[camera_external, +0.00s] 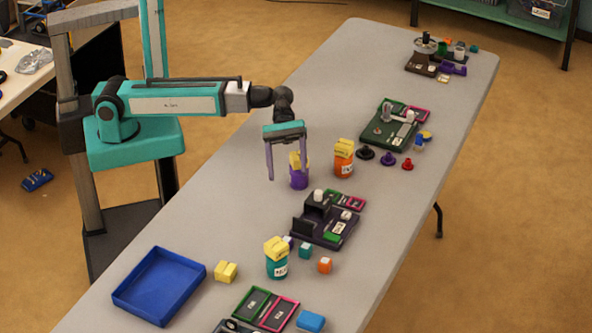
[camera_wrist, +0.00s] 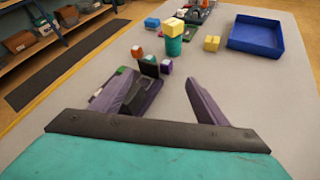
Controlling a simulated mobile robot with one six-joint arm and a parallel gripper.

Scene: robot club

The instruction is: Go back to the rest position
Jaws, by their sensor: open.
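My gripper (camera_external: 287,173) hangs from my outstretched teal arm above the long grey table (camera_external: 225,225), fingers pointing down. Its two purple-grey fingers are spread apart, and nothing is held between them. In the wrist view, my gripper (camera_wrist: 165,88) also shows open and empty. In the outside view, a purple jar (camera_external: 299,180) with a yellow block on top appears close behind the right finger. The wrist view shows no jar between the fingers.
A purple station (camera_external: 325,227) stands on the table near a teal jar (camera_external: 277,267) topped by a yellow block. An orange jar (camera_external: 344,166), a green station (camera_external: 388,130) and a blue tray (camera_external: 160,285) also stand there. The table's left strip beside my arm is bare.

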